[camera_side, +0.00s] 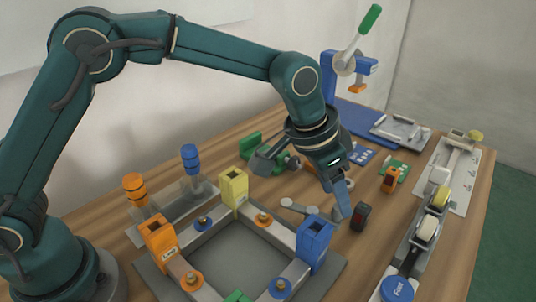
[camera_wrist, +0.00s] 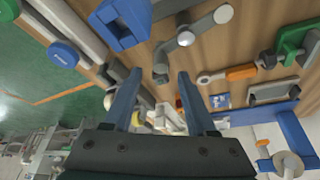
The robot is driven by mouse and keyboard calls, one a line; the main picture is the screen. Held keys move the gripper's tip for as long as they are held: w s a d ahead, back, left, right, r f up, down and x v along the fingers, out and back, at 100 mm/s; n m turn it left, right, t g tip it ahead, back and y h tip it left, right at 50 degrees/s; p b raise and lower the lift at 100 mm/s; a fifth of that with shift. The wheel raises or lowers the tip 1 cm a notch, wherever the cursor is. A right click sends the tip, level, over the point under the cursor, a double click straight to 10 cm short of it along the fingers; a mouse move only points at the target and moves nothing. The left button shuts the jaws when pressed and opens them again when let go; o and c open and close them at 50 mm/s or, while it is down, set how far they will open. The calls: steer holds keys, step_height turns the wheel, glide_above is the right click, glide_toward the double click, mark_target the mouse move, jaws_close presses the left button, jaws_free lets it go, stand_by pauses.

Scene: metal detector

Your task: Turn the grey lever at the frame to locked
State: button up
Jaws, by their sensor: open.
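The grey lever (camera_side: 300,208) lies low beside the frame (camera_side: 190,243), between its yellow corner block (camera_side: 233,187) and blue corner block (camera_side: 315,240). In the wrist view the lever (camera_wrist: 205,25) shows at the top, with a round knob at its end. My gripper (camera_side: 343,208) points down to the right of the lever, above the table. The lever appears apart from the fingers. I cannot read a locked mark.
A rail with white rollers (camera_side: 427,228) runs along the right. A green clamp-like tool (camera_side: 252,146) is behind the frame.

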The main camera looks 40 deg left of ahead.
steer(key=shift+x, duration=2.15)
jaws_close()
